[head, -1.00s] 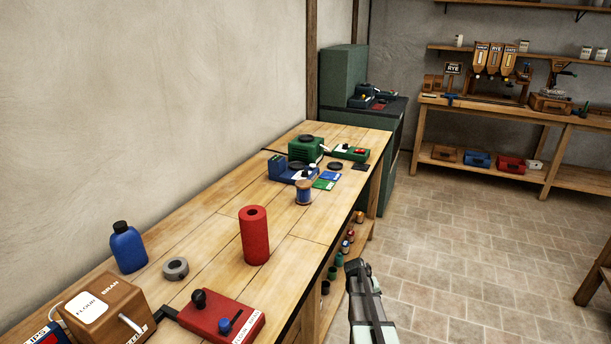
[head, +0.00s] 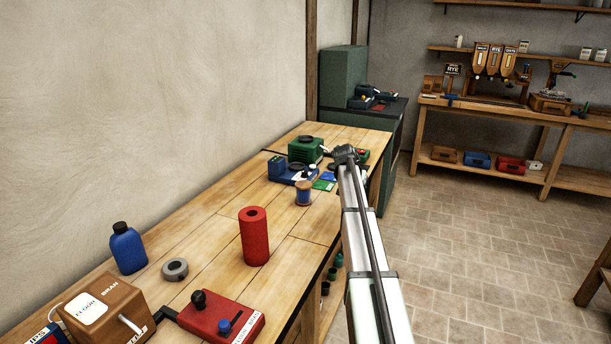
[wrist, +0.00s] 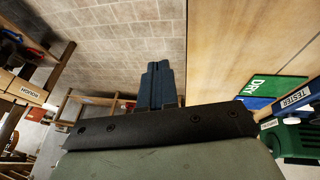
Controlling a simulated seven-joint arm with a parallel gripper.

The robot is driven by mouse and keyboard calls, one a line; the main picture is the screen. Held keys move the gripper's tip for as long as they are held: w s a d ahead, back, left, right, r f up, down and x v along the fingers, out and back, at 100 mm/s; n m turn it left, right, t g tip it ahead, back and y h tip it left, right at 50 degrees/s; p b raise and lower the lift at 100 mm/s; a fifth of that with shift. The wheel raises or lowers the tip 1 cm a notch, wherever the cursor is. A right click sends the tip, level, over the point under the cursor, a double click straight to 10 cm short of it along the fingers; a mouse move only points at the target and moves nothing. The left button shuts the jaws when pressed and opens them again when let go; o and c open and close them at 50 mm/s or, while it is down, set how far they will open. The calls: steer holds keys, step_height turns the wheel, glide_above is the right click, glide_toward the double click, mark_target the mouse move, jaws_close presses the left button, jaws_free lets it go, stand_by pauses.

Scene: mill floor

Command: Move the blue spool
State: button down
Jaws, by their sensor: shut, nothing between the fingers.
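The blue spool (head: 304,195), blue thread between pale wooden ends, stands upright on the long wooden bench (head: 205,250) near its right edge. It does not show in the wrist view. My gripper (wrist: 158,68) is shut and empty, its two dark blue fingers together in the wrist view, over the bench edge and floor. In the head view the end of my arm (head: 344,154) is beyond and right of the spool, apart from it; my fingers cannot be made out there.
A blue device (head: 283,172), a green box (head: 305,150) and a green card (wrist: 268,87) lie around the spool. A red cylinder (head: 254,238) stands nearer, with a grey ring (head: 175,269) and a blue bottle (head: 127,249). The bench between spool and cylinder is clear.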

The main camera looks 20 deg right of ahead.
mark_target(306, 181)
steer(key=w+a+r+y, duration=0.2)
steer(key=w+a, duration=0.1)
steer(key=a, duration=0.9)
steer(key=w+a+r+y, duration=0.2)
steer(key=w+a+r, duration=0.1)
steer(key=a, duration=0.9)
steer(key=shift+m, duration=0.3)
steer(key=w+d, duration=0.5)
steer(key=d, duration=0.1)
steer(key=w+d+f, duration=0.1)
steer(key=w+d, duration=0.2)
steer(key=shift+w+f, duration=0.1)
steer(key=shift+w, duration=0.25)
steer(key=shift+a+f, duration=0.1)
steer(key=shift+f, duration=0.3)
steer(key=shift+s, duration=0.1)
